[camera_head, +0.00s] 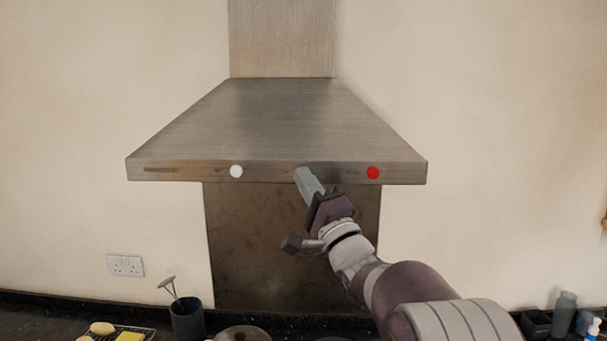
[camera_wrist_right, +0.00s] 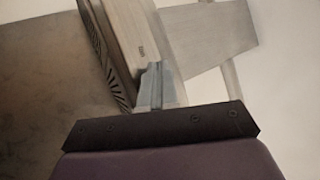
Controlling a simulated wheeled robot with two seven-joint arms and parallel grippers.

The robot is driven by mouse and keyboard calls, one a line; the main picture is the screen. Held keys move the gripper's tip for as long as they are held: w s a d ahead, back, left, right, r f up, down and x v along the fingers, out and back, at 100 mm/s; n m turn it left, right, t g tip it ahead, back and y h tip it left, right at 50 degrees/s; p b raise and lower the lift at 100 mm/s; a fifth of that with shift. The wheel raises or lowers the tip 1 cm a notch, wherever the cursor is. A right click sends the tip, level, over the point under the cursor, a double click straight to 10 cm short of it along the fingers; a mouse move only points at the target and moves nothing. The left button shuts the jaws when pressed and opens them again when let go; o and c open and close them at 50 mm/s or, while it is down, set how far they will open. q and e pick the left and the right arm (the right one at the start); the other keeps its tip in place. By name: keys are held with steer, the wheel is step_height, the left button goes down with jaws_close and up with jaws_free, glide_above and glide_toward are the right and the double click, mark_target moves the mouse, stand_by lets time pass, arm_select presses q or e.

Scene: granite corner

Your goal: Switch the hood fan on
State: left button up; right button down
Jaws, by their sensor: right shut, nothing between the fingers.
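The metal range hood (camera_head: 275,120) hangs on the wall in the head view. Its front strip carries a white round button (camera_head: 236,171) left of centre and a red round button (camera_head: 373,173) at the right. My right gripper (camera_head: 303,174) is shut and empty, its fingertips overlapping the strip between the two buttons. In the right wrist view, the shut fingers (camera_wrist_right: 157,85) are close to the hood's front strip (camera_wrist_right: 130,32); I cannot tell whether they touch it. Neither button shows clearly there. My left gripper is not in view.
Below the hood is a dark backsplash panel (camera_head: 265,250). A wall socket (camera_head: 126,265) is at the left. On the dark counter are a utensil pot (camera_head: 187,320), a rack with yellow sponges, a pot lid (camera_head: 242,334) and bottles (camera_head: 564,312) at the right. The air around the hood is free.

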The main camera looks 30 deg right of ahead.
stand_by(0.5)
steer(key=shift+s+a+b, duration=0.3)
steer(key=shift+s+b, duration=0.1)
steer(key=shift+s, duration=0.05)
steer(key=s+a, duration=0.1)
steer(key=s+a+b, duration=0.1)
steer(key=s, duration=0.1)
steer(key=s+a+b, duration=0.1)
steer(key=s, duration=0.1)
stand_by(2.4)
